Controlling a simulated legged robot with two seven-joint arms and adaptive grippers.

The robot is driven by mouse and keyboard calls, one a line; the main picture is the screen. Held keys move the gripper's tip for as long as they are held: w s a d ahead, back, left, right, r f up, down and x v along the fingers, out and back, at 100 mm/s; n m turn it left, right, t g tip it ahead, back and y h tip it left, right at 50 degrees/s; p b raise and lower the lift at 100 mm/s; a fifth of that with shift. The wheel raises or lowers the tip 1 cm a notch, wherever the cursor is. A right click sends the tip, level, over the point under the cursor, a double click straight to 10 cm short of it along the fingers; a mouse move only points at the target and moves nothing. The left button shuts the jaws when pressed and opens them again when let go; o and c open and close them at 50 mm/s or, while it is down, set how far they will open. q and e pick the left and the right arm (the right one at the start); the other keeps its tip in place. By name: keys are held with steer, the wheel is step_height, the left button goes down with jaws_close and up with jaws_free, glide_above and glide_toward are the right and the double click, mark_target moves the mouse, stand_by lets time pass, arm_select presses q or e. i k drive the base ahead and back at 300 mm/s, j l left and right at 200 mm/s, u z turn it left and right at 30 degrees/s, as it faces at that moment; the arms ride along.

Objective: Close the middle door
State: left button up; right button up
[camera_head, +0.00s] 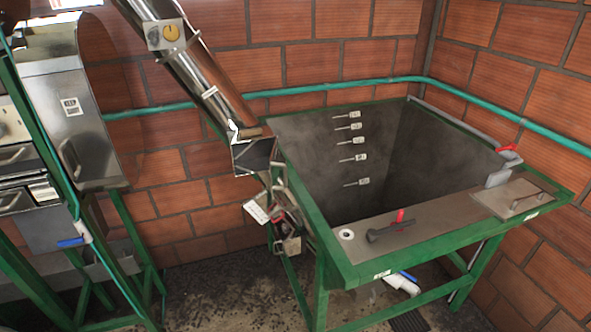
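No gripper of mine shows in the head view. No door is marked as the middle one, and I cannot tell which part it is. A slanted metal elevator tube (185,55) comes down from the top left, with a yellow round part (171,33) near its top.
A grey tank (345,210) in a green frame (430,245) has level marks inside. Its rim carries a red-tipped lever (390,229), a hatch with a handle (520,198) and a red-handled valve (508,149). A blue-handled valve (72,242) is at left. Dark floor (225,290) lies between.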

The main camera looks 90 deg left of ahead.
mark_target(275, 165)
steer(key=u, duration=1.8)
